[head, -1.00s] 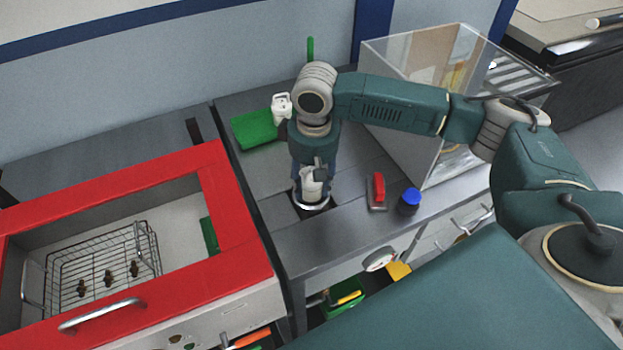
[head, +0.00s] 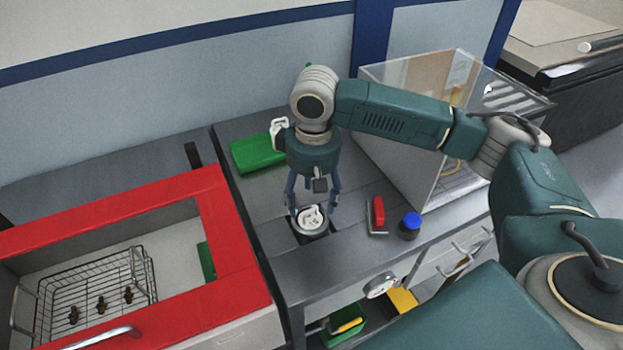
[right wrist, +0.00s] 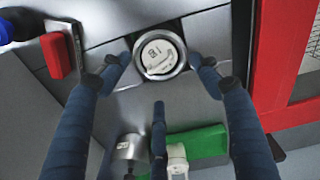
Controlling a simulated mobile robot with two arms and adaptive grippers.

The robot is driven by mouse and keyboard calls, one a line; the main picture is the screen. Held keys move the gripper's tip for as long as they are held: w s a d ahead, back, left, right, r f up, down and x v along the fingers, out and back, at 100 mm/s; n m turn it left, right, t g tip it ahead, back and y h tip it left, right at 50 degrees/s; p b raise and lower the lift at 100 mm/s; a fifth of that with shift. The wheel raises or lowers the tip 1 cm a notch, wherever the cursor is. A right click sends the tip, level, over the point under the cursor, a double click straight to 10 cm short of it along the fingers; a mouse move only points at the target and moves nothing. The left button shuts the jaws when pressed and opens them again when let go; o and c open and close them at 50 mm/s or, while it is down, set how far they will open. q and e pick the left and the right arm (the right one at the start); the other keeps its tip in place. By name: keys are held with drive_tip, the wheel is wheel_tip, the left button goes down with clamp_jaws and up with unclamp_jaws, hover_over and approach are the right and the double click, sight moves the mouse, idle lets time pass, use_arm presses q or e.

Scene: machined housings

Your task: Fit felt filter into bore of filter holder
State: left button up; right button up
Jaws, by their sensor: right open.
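The filter holder seems to be the round metal ring (head: 311,231) set in a dark square on the bench; it also shows in the right wrist view (right wrist: 178,68). A white round piece with dark marks, seemingly the felt filter (head: 311,216), lies inside the ring, and it fills most of the opening in the right wrist view (right wrist: 158,54). How deep it sits I cannot tell. My right gripper (head: 312,206) is open and empty above the ring, its fingers spread around it in the right wrist view (right wrist: 160,67). My left gripper is not in view.
A red-handled tool (head: 377,215) and a blue-capped jar (head: 410,226) stand right of the holder. A green tray (head: 257,153) and a white object (head: 279,131) are behind. A clear box (head: 425,150) stands right, a red-framed bin with wire basket (head: 95,290) left.

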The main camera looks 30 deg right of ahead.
wheel_tip(320, 180, up, 9)
drive_tip(key=b, duration=0.1)
drive_tip(key=shift+s, duration=0.25)
idle(0.3)
